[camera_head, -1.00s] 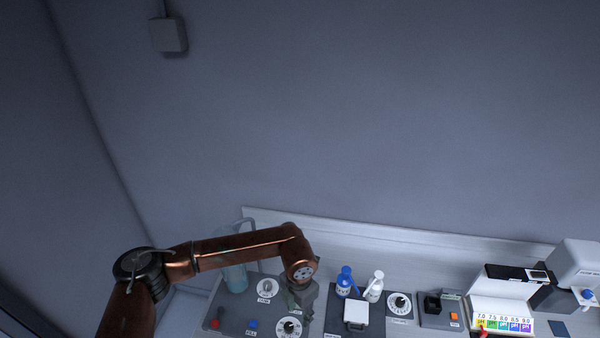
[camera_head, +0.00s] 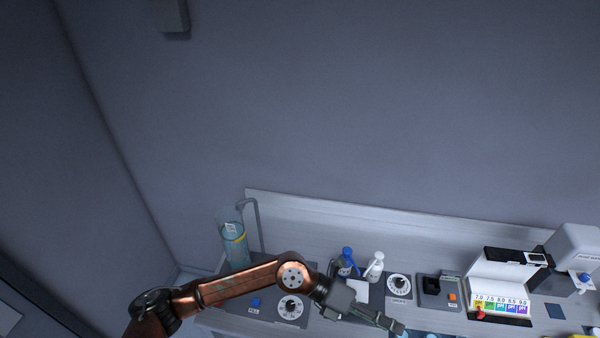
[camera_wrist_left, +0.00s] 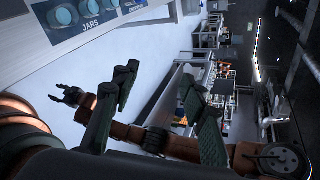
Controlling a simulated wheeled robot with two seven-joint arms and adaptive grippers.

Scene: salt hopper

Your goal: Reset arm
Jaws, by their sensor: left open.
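My left arm comes in from the left in the head view, its copper forearm crossing in front of the bench's left part. My left gripper (camera_head: 390,325) is stretched out to the right, near the front of the bench. In the left wrist view its two dark ridged fingers (camera_wrist_left: 160,95) stand wide apart with nothing between them. A smaller dark gripper on a copper arm, which looks like my right one (camera_wrist_left: 72,96), shows at the left of that view.
The bench holds a clear cylinder (camera_head: 233,248), a blue bottle (camera_head: 347,258), a white bottle (camera_head: 375,266), a dial (camera_head: 398,286) and a pH colour chart (camera_head: 500,303). A panel marked JARS (camera_wrist_left: 85,15) lies on the bench edge. Open floor (camera_wrist_left: 110,65) shows beyond it.

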